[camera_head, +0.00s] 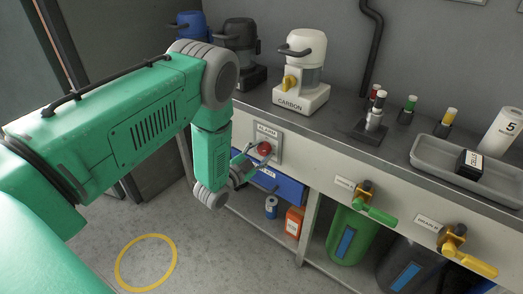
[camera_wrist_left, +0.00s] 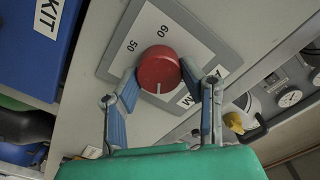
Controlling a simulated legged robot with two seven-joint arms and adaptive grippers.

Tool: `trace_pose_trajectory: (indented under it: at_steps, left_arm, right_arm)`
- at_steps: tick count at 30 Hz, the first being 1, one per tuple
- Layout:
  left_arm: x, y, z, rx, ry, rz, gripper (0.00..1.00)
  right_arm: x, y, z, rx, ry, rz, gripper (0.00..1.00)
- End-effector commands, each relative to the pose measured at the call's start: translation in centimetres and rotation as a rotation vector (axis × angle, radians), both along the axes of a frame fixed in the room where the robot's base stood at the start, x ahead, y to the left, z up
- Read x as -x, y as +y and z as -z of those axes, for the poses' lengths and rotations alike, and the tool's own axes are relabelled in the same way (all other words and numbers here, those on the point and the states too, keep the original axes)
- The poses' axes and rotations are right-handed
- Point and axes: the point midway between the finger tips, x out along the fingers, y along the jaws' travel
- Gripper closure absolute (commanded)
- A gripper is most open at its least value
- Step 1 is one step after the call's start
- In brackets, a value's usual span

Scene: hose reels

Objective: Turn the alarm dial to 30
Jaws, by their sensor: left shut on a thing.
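The alarm dial is a red round knob (camera_head: 264,148) on a grey plate labelled ALARM (camera_head: 268,131), fixed to the front face of the bench. In the left wrist view the red knob (camera_wrist_left: 159,69) shows a white mark on its lower edge, and the plate (camera_wrist_left: 207,38) shows the numbers 50 and 60. Other numbers are hidden or out of view. My left gripper (camera_head: 254,156) is at the dial, its two blue-padded fingers (camera_wrist_left: 160,88) on either side of the knob and shut on it. My right gripper is not in view.
A blue box (camera_head: 277,184) marked KIT is just below the dial. On the bench above stand a white CARBON machine (camera_head: 301,80), several small bottles and a grey tray (camera_head: 424,159). Green (camera_head: 375,213) and yellow (camera_head: 470,262) valve handles project from the front at right.

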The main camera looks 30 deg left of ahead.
Motion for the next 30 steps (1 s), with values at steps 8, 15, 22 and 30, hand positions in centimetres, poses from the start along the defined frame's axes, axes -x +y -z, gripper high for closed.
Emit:
trace_pose_trajectory:
  at_steps: [8, 15, 22, 30]
  left_arm:
    - [0.21, -0.05, 0.33, -0.042, 0.005, 0.002, 0.93]
    - [0.24, -0.08, 0.39, -0.043, 0.007, 0.002, 0.93]
    - [0.20, -0.10, 0.35, -0.042, 0.006, 0.002, 0.44]
    - [0.17, -0.06, 0.19, -0.041, 0.002, 0.001, 0.44]
  right_arm:
    - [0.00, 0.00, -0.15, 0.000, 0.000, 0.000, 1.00]
    - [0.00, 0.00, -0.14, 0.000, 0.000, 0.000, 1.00]
    - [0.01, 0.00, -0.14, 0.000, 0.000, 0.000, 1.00]
    - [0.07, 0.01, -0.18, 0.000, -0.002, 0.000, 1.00]
